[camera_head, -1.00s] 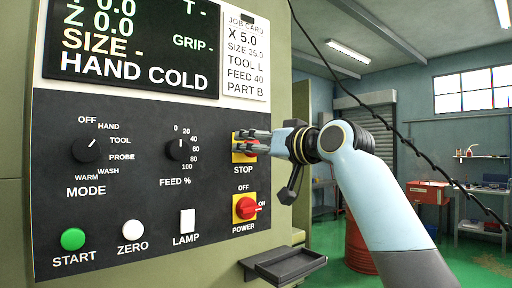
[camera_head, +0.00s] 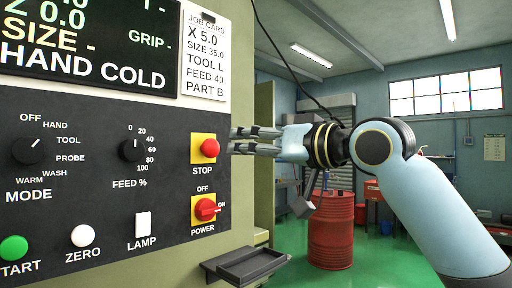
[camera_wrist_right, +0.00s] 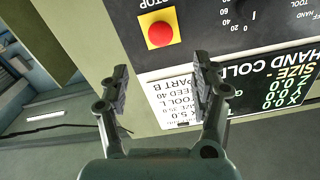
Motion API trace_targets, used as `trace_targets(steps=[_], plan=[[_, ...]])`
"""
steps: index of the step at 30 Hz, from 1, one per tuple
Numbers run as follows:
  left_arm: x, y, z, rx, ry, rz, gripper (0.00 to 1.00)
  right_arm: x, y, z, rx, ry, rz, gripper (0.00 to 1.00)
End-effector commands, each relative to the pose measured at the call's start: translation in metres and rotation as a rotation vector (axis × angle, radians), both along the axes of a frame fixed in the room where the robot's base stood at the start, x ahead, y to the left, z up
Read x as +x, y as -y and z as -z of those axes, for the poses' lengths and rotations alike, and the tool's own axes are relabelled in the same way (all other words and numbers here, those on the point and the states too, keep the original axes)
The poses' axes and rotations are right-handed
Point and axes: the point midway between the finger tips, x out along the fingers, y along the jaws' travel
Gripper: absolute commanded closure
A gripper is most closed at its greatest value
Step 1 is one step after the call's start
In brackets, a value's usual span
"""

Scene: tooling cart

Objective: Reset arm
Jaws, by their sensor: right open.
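My right gripper (camera_head: 240,141) is open and empty. In the head view its fingers point left, just right of the red stop button (camera_head: 209,148) on its yellow plate. Whether they touch the panel edge cannot be told from that view. In the right wrist view the open fingers of the gripper (camera_wrist_right: 160,75) show with a gap between them, and the stop button (camera_wrist_right: 160,34) lies beyond that gap. My left gripper is in neither view.
The control panel (camera_head: 95,200) fills the left, with a mode knob (camera_head: 28,151), feed knob (camera_head: 131,150) and power switch (camera_head: 206,209). A dark tray (camera_head: 245,266) juts out below. A red drum (camera_head: 331,235) stands behind my arm. Green floor is open at the right.

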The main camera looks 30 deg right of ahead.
Motion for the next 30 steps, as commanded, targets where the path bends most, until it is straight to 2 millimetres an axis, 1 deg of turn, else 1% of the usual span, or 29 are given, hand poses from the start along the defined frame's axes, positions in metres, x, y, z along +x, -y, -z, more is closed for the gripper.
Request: trace_targets(steps=[14,16,17,20,23,24,26,27,29,30], plan=[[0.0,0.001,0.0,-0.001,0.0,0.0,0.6,-0.001,0.0,0.0,0.0,0.0,0.0,0.36],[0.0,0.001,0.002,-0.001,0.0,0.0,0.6,-0.001,0.0,0.005,0.0,-0.005,0.0,0.36],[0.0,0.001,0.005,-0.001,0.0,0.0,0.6,-0.001,0.0,0.011,0.001,-0.012,0.0,0.36],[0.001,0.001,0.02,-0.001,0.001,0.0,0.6,-0.003,-0.003,0.051,0.017,-0.062,-0.004,0.36],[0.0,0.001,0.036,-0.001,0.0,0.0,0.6,0.006,0.003,0.12,0.045,-0.173,0.017,0.36],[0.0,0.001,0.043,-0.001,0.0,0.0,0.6,0.01,0.007,0.152,0.055,-0.226,0.033,0.36],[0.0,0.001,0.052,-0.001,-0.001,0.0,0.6,0.016,0.015,0.203,0.071,-0.304,0.062,0.36],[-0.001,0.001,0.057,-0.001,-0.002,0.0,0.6,0.019,0.021,0.237,0.077,-0.351,0.083,0.36],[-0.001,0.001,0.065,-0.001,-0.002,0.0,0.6,0.02,0.029,0.288,0.083,-0.423,0.114,0.36],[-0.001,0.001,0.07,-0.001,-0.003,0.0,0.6,0.019,0.034,0.321,0.084,-0.466,0.134,0.36]])
